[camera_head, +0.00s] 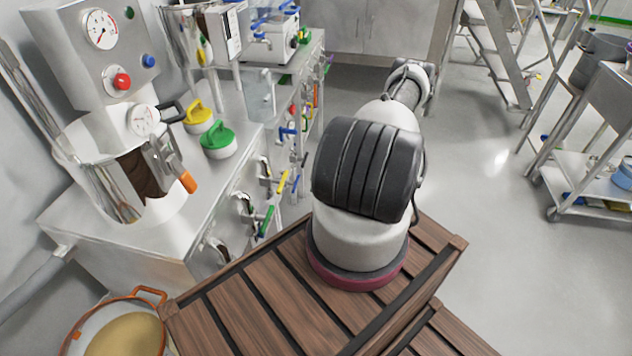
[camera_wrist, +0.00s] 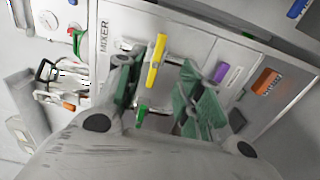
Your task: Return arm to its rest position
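My arm extends away from the camera in the head view, and its end and gripper are hidden there behind my own arm links. In the wrist view my gripper (camera_wrist: 158,108) shows two green-padded fingers spread apart, with no object visibly held. Between and beyond the fingers is a grey panel (camera_wrist: 195,45) lettered "MIXER". A yellow handle (camera_wrist: 156,60) stands out on this panel between the fingers. A small green handle (camera_wrist: 140,115) shows lower between them. I cannot tell whether either finger touches a handle.
In the head view, a steel bench (camera_head: 165,235) on the left carries a machine with a gauge (camera_head: 100,29), plus yellow (camera_head: 198,113) and green (camera_head: 217,139) lidded pots. Colored valve handles (camera_head: 283,181) line its front. A trolley (camera_head: 585,190) stands right. Floor between is clear.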

